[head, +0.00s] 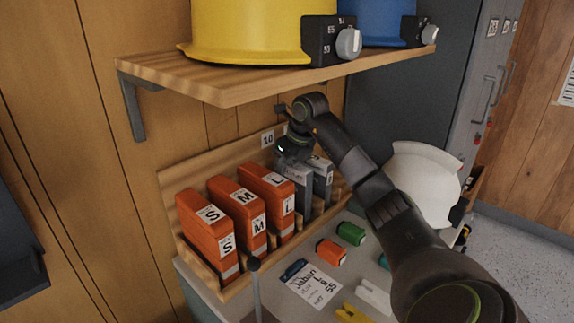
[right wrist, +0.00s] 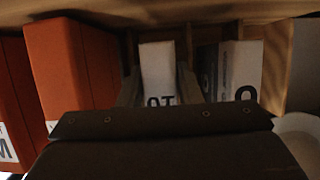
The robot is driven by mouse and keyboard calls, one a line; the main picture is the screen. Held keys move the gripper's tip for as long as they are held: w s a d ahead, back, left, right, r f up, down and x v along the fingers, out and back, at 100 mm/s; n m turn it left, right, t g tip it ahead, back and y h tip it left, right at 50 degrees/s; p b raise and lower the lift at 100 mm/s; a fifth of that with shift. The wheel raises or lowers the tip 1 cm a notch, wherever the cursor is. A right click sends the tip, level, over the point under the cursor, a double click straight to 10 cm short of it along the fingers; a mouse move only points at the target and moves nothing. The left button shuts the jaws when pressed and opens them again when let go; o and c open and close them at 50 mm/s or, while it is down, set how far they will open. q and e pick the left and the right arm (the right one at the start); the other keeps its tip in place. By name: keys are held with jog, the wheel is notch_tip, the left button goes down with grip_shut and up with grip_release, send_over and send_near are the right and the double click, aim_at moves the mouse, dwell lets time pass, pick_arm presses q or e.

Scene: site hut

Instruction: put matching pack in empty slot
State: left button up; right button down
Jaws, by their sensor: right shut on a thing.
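My right gripper (head: 293,156) comes down from above and is shut on a grey pack (head: 298,179) at the wooden rack (head: 208,284). In the right wrist view this pack (right wrist: 158,68) has a white label face reading 10, upside down, with a finger on each side. It stands roughly upright between rack dividers; I cannot tell whether it rests on the rack floor. A second grey pack (head: 323,178) stands just right of it. Orange packs marked S (head: 206,235), M (head: 238,217) and L (head: 268,200) stand to the left. My left gripper is out of view.
A wooden shelf (head: 230,90) with a yellow helmet (head: 245,30) and a blue helmet (head: 385,22) overhangs the rack. A white helmet (head: 425,180) is at the right. In front lie a card (head: 313,287), an orange block (head: 331,252) and a green block (head: 351,233).

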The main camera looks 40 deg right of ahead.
jog(key=shift+f+b, duration=0.3)
jog(key=shift+f, duration=0.2)
jog(key=c, duration=0.9)
grip_release()
jog(key=shift+c, duration=0.2)
jog(key=shift+b+v, duration=0.6)
jog(key=shift+v, duration=3.15)
